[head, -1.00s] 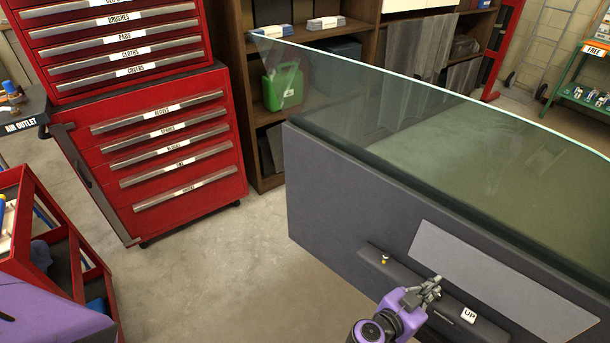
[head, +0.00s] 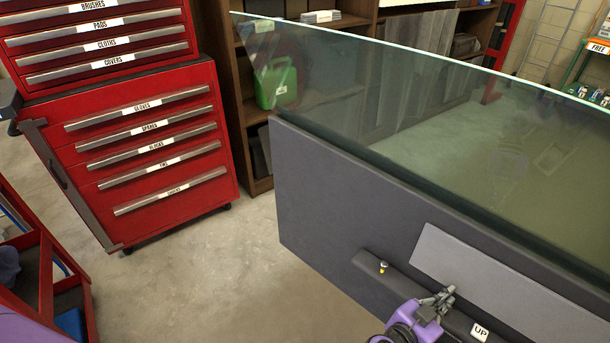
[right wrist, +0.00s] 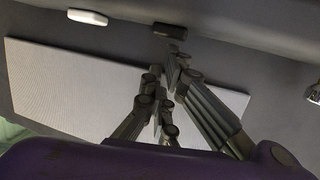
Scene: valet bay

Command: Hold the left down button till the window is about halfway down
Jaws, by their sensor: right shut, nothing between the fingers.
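The window glass (head: 400,110) stands high above the grey door panel (head: 330,200). A white button marked UP (head: 480,331) sits on the dark armrest (head: 405,283); a white button also shows in the right wrist view (right wrist: 87,17). Beside it there is a dark button (right wrist: 170,31), with no label readable; the head view does not show it clearly. My right gripper (head: 445,295) is shut and empty over the armrest, left of UP. In the right wrist view its fingertips (right wrist: 175,52) are close to the dark button; contact cannot be told. My left gripper is out of view.
A pale panel (head: 480,275) lies along the door above the armrest. A red tool cabinet (head: 140,160) and a red cart (head: 45,270) stand at left, with open floor between cabinet and door.

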